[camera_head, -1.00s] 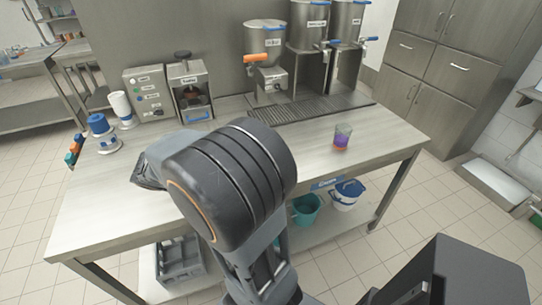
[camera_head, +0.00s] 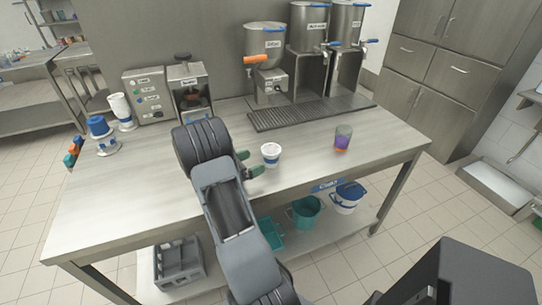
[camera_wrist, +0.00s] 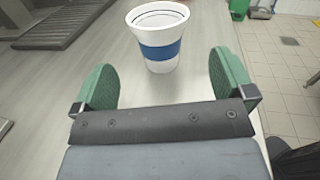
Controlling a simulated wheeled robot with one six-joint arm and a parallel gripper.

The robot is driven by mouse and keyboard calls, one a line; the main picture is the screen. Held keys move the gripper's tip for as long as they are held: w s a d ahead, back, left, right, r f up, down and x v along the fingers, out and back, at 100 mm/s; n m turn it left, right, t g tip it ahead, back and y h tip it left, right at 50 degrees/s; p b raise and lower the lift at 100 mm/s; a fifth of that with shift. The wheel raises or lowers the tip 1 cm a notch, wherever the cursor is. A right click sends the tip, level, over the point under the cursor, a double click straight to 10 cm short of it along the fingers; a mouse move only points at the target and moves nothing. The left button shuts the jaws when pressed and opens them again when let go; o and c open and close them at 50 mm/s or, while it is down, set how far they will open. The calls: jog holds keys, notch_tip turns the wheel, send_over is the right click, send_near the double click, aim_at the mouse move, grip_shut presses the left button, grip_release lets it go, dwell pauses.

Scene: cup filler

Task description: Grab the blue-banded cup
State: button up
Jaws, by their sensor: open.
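The blue-banded cup (camera_head: 271,154) is white and stands upright on the steel table (camera_head: 130,200). In the wrist view the cup (camera_wrist: 159,36) is just ahead of my gripper (camera_wrist: 165,78), roughly centred between its two green fingers. The fingers are apart with nothing between them. The cup looks to be at or slightly beyond the fingertips, and I see no contact. In the head view my gripper (camera_head: 250,163) is low over the table, pointing right toward the cup.
A drip grate (camera_head: 312,112) lies behind, before the metal dispensers (camera_head: 265,45). Blue-and-white stacked items (camera_head: 101,132) stand at the far left. The table's front left is clear.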

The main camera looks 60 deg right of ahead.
aim_at(265, 156)
jog(key=shift+p+x, duration=0.6)
jog(key=shift+x, duration=3.2)
jog(key=shift+c, duration=0.3)
jog(key=c, duration=0.8)
jog(key=shift+r, duration=0.15)
